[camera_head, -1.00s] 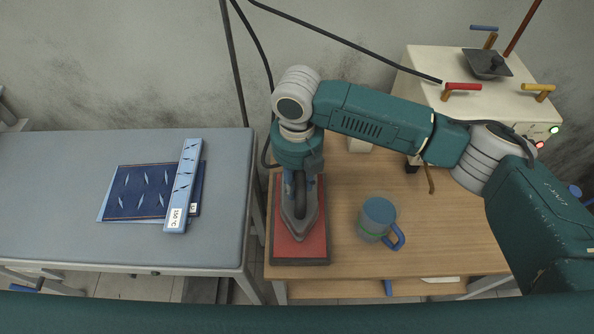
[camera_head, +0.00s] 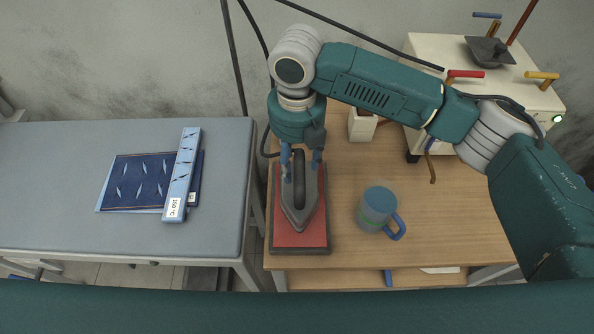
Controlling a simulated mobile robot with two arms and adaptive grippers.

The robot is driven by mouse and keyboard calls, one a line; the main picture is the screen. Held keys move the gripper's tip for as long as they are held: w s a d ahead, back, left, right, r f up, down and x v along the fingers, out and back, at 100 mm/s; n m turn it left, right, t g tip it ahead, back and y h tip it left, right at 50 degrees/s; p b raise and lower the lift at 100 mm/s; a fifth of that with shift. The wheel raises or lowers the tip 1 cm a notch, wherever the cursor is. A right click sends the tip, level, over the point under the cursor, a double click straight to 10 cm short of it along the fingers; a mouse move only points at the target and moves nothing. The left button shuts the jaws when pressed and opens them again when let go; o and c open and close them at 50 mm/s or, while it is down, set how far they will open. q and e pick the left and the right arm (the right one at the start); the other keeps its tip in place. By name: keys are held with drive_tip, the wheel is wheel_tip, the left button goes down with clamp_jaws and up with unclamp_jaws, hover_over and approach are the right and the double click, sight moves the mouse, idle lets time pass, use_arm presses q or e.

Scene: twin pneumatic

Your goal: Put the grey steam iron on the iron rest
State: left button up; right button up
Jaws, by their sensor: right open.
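The grey steam iron (camera_head: 298,216) rests on the red pad of the iron rest (camera_head: 311,238), near the left edge of the wooden table. Its pointed tip faces the near side and its dark handle is on top. My right gripper (camera_head: 301,174) is open just above the rear of the iron, with its blue fingers apart on either side of the handle's far end. I cannot tell whether a finger touches the handle. My left gripper is not in view.
A blue mug (camera_head: 378,209) stands right of the iron rest. A white container (camera_head: 362,126) stands behind. A grey ironing table (camera_head: 60,200) at left holds folded blue cloth (camera_head: 138,180) and a blue strip (camera_head: 183,172). A cream machine (camera_head: 425,50) stands at back right.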

wheel_tip(320, 180, up, 7)
drive_tip(key=b, duration=0.1)
drive_tip(key=shift+r, duration=0.15)
idle(0.5)
